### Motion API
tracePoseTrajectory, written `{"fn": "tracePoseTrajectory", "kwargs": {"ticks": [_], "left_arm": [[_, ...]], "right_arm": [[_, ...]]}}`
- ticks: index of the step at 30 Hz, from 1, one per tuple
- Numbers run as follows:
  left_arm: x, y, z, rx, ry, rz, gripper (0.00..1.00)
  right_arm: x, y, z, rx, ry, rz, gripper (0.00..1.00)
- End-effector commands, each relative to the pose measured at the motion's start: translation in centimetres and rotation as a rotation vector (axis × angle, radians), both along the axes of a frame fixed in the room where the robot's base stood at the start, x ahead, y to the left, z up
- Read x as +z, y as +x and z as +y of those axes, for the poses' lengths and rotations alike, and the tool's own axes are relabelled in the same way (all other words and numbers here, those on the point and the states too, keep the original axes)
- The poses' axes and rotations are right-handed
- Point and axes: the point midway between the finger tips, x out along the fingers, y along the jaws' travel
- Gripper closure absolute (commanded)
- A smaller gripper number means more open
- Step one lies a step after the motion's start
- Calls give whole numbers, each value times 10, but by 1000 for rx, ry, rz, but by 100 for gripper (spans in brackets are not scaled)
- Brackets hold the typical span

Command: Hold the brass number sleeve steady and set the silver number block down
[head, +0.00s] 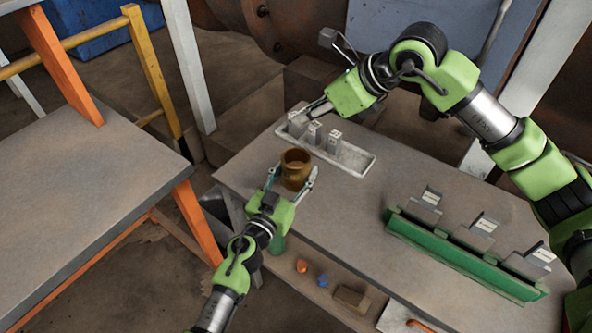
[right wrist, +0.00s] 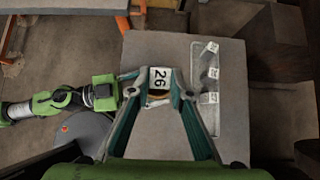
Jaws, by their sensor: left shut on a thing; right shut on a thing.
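The brass number sleeve (head: 295,172) is a short, open-topped cylinder near the table's left edge. My left gripper (head: 292,182) is shut on it, with a finger on each side. My right gripper (head: 313,110) is shut on a silver block marked 26, seen in the right wrist view (right wrist: 160,76) between its fingertips (right wrist: 159,78). In that view the sleeve's rim (right wrist: 158,94) shows partly behind the block; I cannot tell the height gap. In the head view the right fingertips overlap the leftmost tray block, and the held block is hard to make out.
A pale shallow tray (head: 358,161) holds three silver blocks (head: 334,142). A green rack (head: 450,247) with several numbered cards stands at the table's right. The grey tabletop (head: 380,200) between them is clear. Small coloured items (head: 322,280) lie on a lower shelf.

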Motion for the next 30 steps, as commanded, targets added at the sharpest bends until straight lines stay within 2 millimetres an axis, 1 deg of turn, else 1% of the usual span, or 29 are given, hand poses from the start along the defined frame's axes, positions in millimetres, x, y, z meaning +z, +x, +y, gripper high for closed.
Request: {"fn": "tracePoseTrajectory", "kwargs": {"ticks": [3,30], "left_arm": [[0,0,0,0,0,1,85],[-1,0,0,0,0,1,85]], "right_arm": [[-9,0,0,0,-2,1,100],[-73,0,0,0,-2,1,100]]}}
